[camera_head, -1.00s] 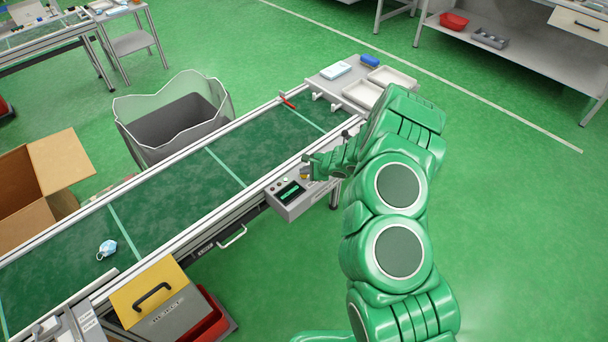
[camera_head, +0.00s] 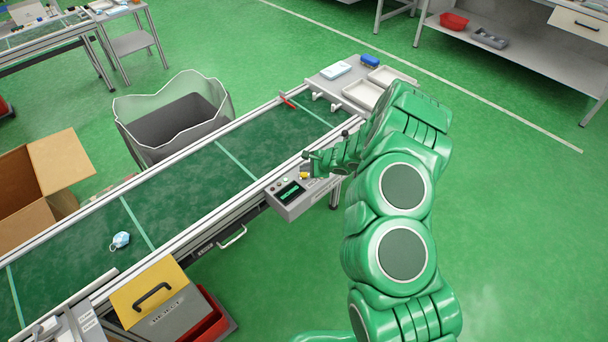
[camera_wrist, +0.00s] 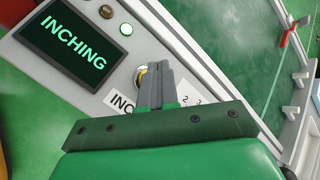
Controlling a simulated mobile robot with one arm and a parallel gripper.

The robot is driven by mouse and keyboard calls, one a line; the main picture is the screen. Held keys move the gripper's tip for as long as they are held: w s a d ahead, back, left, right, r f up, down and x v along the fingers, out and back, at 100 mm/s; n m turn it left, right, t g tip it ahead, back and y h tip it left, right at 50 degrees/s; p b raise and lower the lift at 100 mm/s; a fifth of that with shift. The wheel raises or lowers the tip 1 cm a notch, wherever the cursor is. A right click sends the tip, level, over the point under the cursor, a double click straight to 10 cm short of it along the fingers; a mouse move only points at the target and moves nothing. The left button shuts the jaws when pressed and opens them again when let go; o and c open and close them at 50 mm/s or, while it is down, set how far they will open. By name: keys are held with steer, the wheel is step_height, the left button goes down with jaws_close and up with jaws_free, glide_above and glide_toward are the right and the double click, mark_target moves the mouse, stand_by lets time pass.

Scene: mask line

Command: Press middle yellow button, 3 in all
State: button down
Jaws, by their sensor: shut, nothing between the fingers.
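The grey control box (camera_head: 285,209) is fixed to the near side of the conveyor. Its lit screen (camera_wrist: 72,43) reads "INCHING" in green letters in the wrist view. The yellow button (camera_wrist: 139,73) shows only as a sliver beside my fingertips; a bit of it also shows in the head view (camera_head: 304,176). My gripper (camera_wrist: 153,68) is shut and empty, its fingertips right at the yellow button and covering most of it. I cannot tell whether they touch it. In the head view my gripper (camera_head: 309,159) is over the box's right part.
Other round buttons (camera_wrist: 106,11) sit above the yellow one in the wrist view. A blue-white mask (camera_head: 120,240) lies on the green belt (camera_head: 185,185). Trays (camera_head: 362,94) stand at the belt's far end. A grey bin (camera_head: 185,125) stands behind the belt.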

mark_target(306, 176)
steer(key=shift+r, duration=2.55)
steer(key=shift+r, duration=0.1)
stand_by(0.9)
steer(key=shift+r, duration=1.8)
steer(key=shift+f, duration=4.45)
steer(key=shift+f, duration=0.2)
steer(key=shift+f, duration=0.2)
